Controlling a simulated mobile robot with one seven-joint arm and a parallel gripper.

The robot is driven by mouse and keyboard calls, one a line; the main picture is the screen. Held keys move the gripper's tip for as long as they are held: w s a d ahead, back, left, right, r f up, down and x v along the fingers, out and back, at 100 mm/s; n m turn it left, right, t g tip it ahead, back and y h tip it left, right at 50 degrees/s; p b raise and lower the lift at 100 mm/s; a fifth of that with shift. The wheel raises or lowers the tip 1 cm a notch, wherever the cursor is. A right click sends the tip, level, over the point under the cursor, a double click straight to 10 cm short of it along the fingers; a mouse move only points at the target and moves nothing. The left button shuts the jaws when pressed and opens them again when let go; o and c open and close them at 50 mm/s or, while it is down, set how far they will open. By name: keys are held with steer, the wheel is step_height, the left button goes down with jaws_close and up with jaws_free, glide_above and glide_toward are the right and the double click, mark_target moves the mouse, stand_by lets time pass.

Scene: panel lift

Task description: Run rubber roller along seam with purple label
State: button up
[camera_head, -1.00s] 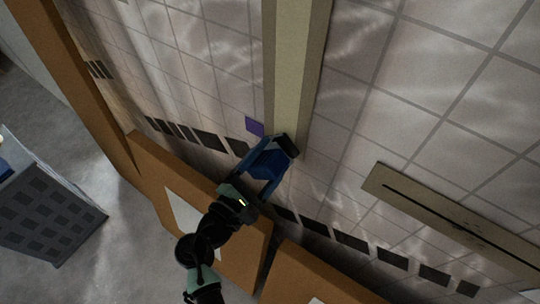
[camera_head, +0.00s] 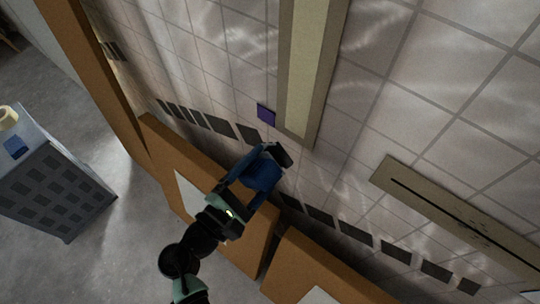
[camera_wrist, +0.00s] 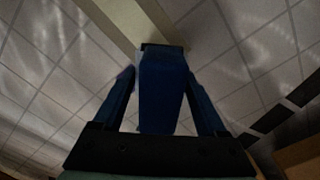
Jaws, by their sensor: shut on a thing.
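My gripper (camera_head: 250,180) is shut on the blue handle of the rubber roller (camera_head: 264,172); its dark roller end points toward the wall. In the wrist view the blue roller handle (camera_wrist: 163,92) stands between the two blue fingers. The purple label (camera_head: 266,115) is on the tiled wall, just left of the lower end of a beige vertical seam strip (camera_head: 312,70). The roller sits just below the strip's lower end in the head view. In the wrist view the strip (camera_wrist: 125,18) runs behind the roller's tip; I cannot tell whether they touch.
A second beige strip with a dark line (camera_head: 455,215) lies on the wall at the right. Orange-brown cabinets (camera_head: 190,165) stand below the wall. A grey crate-like stand (camera_head: 55,190) at the left holds a yellowish roll (camera_head: 8,117) and a blue item (camera_head: 15,147).

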mark_target(249, 184)
steer(key=shift+s+a, duration=0.15)
steer(key=shift+s, duration=0.05)
steer(key=shift+p+v, duration=0.35)
steer(key=shift+v, duration=0.95)
steer(key=shift+s+a, duration=0.1)
